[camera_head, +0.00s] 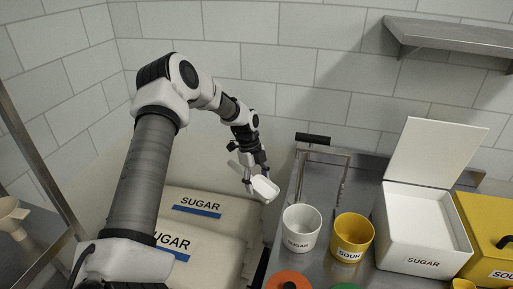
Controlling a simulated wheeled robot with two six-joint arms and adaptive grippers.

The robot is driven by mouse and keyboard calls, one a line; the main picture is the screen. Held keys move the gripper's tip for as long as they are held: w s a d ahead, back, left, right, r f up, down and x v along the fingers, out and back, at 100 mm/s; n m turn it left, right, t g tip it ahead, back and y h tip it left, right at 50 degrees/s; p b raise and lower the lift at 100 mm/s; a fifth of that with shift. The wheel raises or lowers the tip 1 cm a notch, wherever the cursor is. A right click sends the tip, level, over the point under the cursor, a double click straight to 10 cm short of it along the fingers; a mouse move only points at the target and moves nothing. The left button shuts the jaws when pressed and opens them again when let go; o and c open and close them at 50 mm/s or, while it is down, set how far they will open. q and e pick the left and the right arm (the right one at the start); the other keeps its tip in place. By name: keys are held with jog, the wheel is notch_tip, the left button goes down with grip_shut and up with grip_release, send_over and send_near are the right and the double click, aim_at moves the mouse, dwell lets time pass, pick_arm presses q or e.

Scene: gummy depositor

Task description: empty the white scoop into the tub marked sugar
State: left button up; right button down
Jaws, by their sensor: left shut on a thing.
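My left gripper (248,176) is shut on the white scoop (265,188) and holds it in the air above the sugar sacks, left of the metal table. The scoop is small here, and I cannot tell what is in it. A white round container marked SUGAR (300,242) stands on the table, right of and below the scoop. A white square bin marked SUGAR (421,258) stands further right with its lid (432,152) up and pale contents inside. The scoop is apart from both. My right gripper is not in view.
A yellow cup with a partly readable label (352,231) stands between the white containers. A yellow lidded bin (488,232) is at the right edge. Sacks marked SUGAR (214,204) lie below my left arm. A metal frame (323,150) rises behind the round containers. A wall shelf (452,35) is above.

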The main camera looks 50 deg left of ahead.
pick_arm(q)
jog(key=shift+w+d+r+y+p, duration=0.15)
jog(key=shift+d+r+y+p, duration=0.2)
jog(key=shift+p, duration=0.5)
jog(key=shift+d+r+y+p, duration=0.25)
jog(key=shift+d+r+p, duration=0.15)
jog(key=shift+p, duration=0.4)
jog(key=shift+f, duration=0.15)
jog(key=shift+r+p, duration=0.25)
jog(key=shift+p, duration=0.05)
jog(key=d+r+y+p, duration=0.1)
jog(key=d+r+p, duration=0.1)
jog(key=p, duration=0.2)
jog(key=shift+r+y, duration=0.25)
jog(key=shift+y, duration=0.15)
jog(key=shift+d+f, duration=0.1)
